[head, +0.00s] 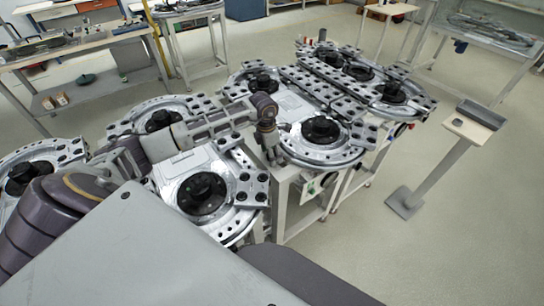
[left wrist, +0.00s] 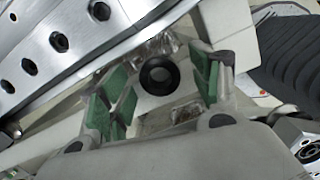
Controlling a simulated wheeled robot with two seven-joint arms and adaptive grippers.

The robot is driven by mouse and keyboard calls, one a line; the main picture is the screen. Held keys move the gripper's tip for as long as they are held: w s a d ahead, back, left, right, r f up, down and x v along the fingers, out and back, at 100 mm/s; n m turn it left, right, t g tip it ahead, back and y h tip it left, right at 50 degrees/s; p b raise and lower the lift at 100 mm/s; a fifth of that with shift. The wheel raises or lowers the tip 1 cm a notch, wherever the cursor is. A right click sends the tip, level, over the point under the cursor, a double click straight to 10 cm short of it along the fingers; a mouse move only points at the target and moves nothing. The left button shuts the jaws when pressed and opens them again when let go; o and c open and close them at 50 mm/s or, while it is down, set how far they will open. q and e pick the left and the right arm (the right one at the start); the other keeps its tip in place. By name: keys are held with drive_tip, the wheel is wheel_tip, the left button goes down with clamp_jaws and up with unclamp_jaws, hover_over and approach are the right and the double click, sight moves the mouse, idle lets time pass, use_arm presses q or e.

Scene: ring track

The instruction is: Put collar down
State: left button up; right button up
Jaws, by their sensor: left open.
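The gripper is open and not touching the ring. In the head view my left gripper (head: 270,154) points down at the gap between two round metal track units. The collar cannot be made out there. How far the ring is below the fingertips is hard to tell. My right gripper is not in view.
Metal track units with black hubs (head: 203,190) (head: 322,130) stand close around the gripper on a white frame (head: 298,212). A perforated metal plate (left wrist: 75,45) is near the fingers. A small post stand (head: 475,122) is at right, with clear floor around it.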

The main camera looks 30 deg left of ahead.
use_arm(q)
drive_tip(key=c, duration=1.3)
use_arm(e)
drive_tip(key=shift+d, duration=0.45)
use_arm(q)
drive_tip(key=shift+r, duration=0.2)
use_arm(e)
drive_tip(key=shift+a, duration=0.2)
use_arm(q)
drive_tip(key=shift+r, duration=0.6)
wheel_tip(320, 180, up, 7)
drive_tip(key=shift+f+b, duration=0.1)
drive_tip(key=shift+b, duration=0.5)
drive_tip(key=shift+r, duration=0.85)
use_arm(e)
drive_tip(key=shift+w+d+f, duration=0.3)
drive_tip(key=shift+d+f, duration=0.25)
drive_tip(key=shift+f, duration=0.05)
